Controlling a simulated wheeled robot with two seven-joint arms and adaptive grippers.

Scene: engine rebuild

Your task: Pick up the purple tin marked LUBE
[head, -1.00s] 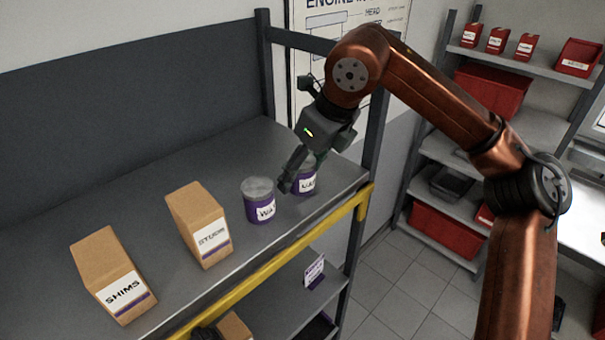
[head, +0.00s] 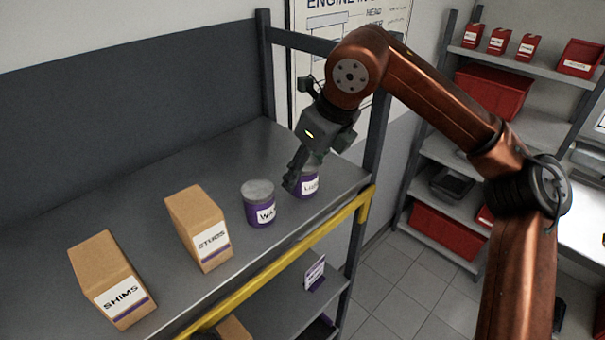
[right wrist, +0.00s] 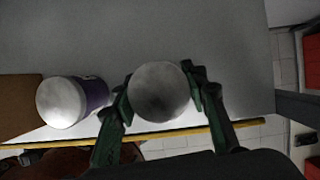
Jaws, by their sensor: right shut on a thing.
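The purple tin (head: 309,185) with a grey lid stands near the right end of the grey shelf; its white label is partly covered, so I cannot read it in full. My right gripper (head: 304,172) reaches down onto it from above and is shut on it. In the right wrist view the tin's round lid (right wrist: 160,92) sits between the two fingers of the gripper (right wrist: 160,100), one on each side. The tin appears to rest on the shelf. My left gripper is not in view.
Another purple tin (head: 260,204), its label partly legible, stands close on the left and also shows in the right wrist view (right wrist: 72,101). Cardboard boxes marked STUDS (head: 200,228) and SHIMS (head: 112,280) stand further left. A yellow rail (head: 290,256) runs along the shelf's front edge.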

